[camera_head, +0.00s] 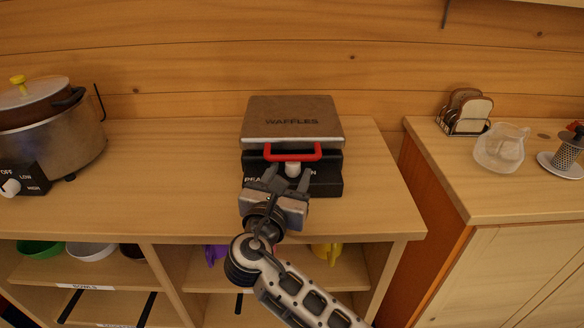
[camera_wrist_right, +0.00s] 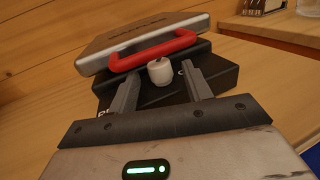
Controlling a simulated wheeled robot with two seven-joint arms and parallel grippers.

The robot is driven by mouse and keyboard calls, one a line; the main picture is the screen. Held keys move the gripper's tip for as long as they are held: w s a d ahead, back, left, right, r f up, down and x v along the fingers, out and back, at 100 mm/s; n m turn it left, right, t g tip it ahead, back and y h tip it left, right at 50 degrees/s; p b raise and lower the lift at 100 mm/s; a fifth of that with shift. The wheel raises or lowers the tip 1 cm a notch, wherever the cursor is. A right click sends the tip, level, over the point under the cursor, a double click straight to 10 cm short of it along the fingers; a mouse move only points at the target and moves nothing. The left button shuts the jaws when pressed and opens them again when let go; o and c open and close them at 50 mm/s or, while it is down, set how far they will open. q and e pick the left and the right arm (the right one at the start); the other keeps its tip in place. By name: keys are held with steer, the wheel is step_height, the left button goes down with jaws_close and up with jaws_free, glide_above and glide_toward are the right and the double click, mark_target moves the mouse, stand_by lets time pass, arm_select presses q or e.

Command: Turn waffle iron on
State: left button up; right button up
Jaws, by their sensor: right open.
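The waffle iron (camera_head: 292,122) stands on the wooden counter, its silver lid marked "WAFFLES" shut over a black base. It also shows in the right wrist view (camera_wrist_right: 140,42). A red handle (camera_head: 292,156) runs across its front. Below the handle is a white knob (camera_head: 293,169), which shows clearly in the right wrist view (camera_wrist_right: 160,72). Lettering beside the knob is partly hidden by my gripper. My right gripper (camera_head: 289,182) is open in front of the base. In the wrist view its fingers (camera_wrist_right: 160,95) stand on either side of the knob, apart from it. My left gripper is not visible.
A slow cooker (camera_head: 70,135) with a white knob stands at the left. At the right, across a gap, another cabinet (camera_head: 465,205) holds a toast rack (camera_head: 465,112), a glass jug (camera_head: 501,148) and a strainer (camera_head: 565,155). Shelves with bowls (camera_head: 90,250) are below the counter.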

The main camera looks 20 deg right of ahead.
steer(key=v, duration=0.4)
steer(key=shift+s+a, duration=0.15)
steer(key=shift+s, duration=0.05)
